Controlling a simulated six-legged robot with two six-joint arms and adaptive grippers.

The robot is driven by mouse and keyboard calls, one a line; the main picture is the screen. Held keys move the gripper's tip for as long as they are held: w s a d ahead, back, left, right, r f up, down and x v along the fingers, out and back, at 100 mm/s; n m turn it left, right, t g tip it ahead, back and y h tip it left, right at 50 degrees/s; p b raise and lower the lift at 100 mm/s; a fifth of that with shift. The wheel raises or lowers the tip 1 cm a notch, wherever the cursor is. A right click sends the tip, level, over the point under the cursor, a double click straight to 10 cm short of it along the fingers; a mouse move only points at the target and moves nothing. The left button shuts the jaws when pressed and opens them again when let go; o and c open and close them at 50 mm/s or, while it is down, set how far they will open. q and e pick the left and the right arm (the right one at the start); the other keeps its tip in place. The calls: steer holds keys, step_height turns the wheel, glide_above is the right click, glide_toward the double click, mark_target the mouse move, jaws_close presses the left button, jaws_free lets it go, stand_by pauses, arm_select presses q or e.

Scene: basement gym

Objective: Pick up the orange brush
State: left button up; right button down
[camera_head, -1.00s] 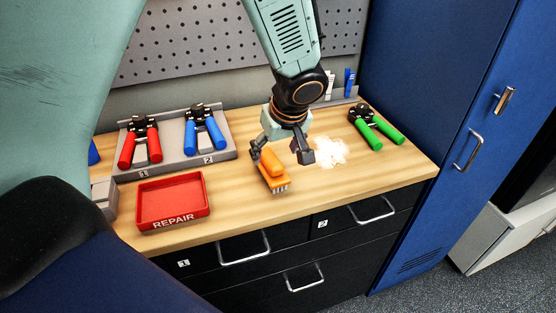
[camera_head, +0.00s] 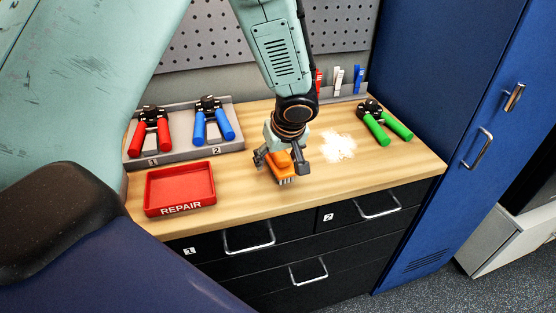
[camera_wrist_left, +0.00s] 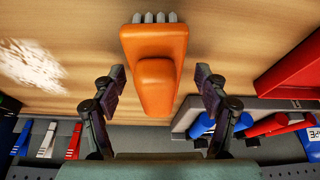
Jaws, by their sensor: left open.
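The orange brush (camera_head: 279,164) lies on the wooden workbench with its pale bristles toward the front edge. My left gripper (camera_head: 282,164) is right over it in the head view, and its fingers partly hide the brush. In the left wrist view, the brush (camera_wrist_left: 155,62) lies between the two spread fingers of my left gripper (camera_wrist_left: 160,88). There is a gap on each side, so the fingers are open and do not hold it. My right gripper is not in view.
A red REPAIR tray (camera_head: 149,190) stands left of the brush. Behind it, a grey holder (camera_head: 183,147) bears red pliers (camera_head: 150,132) and blue pliers (camera_head: 213,122). A white powdery patch (camera_head: 338,146) and green pliers (camera_head: 384,124) lie to the right. Drawers are below the bench.

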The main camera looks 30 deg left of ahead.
arm_select(q)
steer(key=shift+w+a+f, duration=0.2)
steer(key=shift+w+f, duration=0.05)
steer(key=shift+w, duration=0.1)
steer(key=shift+c, duration=1.4)
steer(key=shift+s+d+r, duration=0.2)
steer(key=shift+s+r, duration=0.05)
steer(key=shift+s, duration=0.05)
steer(key=c, duration=0.5)
steer(key=shift+w+f, duration=0.15)
steer(key=c, duration=0.5)
steer(key=shift+c, duration=0.2)
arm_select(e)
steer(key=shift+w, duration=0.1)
